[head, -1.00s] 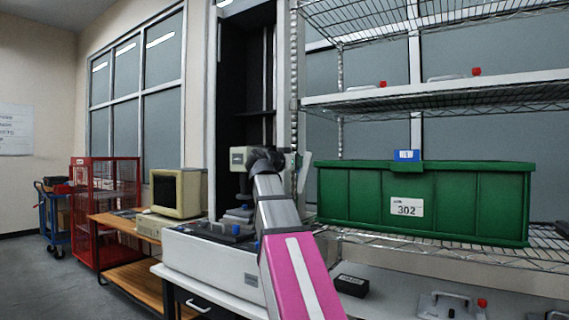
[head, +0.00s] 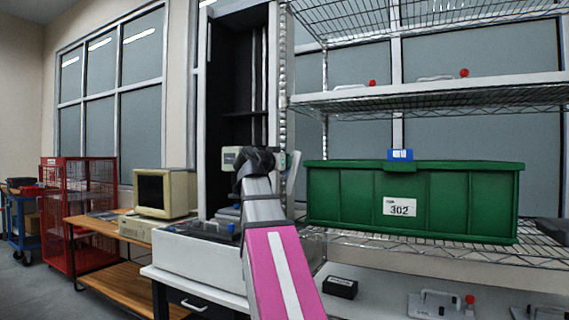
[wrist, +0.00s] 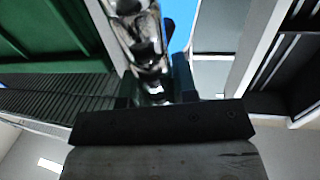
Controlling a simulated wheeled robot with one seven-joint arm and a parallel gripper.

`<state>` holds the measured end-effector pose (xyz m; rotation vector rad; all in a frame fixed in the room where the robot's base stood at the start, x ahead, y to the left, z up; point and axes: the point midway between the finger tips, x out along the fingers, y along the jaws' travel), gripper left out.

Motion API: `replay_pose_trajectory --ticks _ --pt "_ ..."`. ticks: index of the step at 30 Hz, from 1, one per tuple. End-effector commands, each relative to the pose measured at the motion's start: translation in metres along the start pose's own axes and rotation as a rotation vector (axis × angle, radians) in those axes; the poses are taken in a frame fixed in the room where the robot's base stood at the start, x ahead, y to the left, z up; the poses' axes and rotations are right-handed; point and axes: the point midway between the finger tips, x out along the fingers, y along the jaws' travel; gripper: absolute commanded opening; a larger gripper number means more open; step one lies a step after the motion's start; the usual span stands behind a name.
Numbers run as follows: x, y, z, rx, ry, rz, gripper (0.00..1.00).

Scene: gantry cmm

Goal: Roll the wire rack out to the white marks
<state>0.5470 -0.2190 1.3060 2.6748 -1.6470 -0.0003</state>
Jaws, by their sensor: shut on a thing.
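The wire rack (head: 330,106) fills the right half of the head view, with wire shelves and a perforated chrome post at its left front corner. My gripper (head: 287,165) is at that post, about level with the green bin. In the wrist view the chrome post (wrist: 135,35) runs down between the fingers of my gripper (wrist: 155,88), which is shut on it. My arm hides part of the area below. The rack's casters and the white marks are not in view.
A green bin (head: 350,200) labelled 302 sits on the rack. Left of the rack stand a tall dark cabinet (head: 226,90), a white bench machine (head: 190,255), a computer monitor (head: 165,193) and a red mesh cage (head: 85,215). Some floor (head: 30,285) shows at far left.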

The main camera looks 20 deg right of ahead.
Motion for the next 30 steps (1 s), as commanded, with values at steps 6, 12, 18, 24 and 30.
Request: replay_pose_trajectory --ticks 6,12,18,24,30 --pt "0.0 0.002 0.0 -0.001 -0.001 0.004 0.52" --pt "-0.001 0.001 0.0 0.0 0.0 0.002 0.52" --pt "-0.015 0.001 0.001 0.0 0.0 -0.001 0.52" --pt "-0.047 0.001 0.001 0.0 0.0 -0.001 0.52" --pt "-0.078 0.001 0.001 0.001 0.0 0.0 0.52"
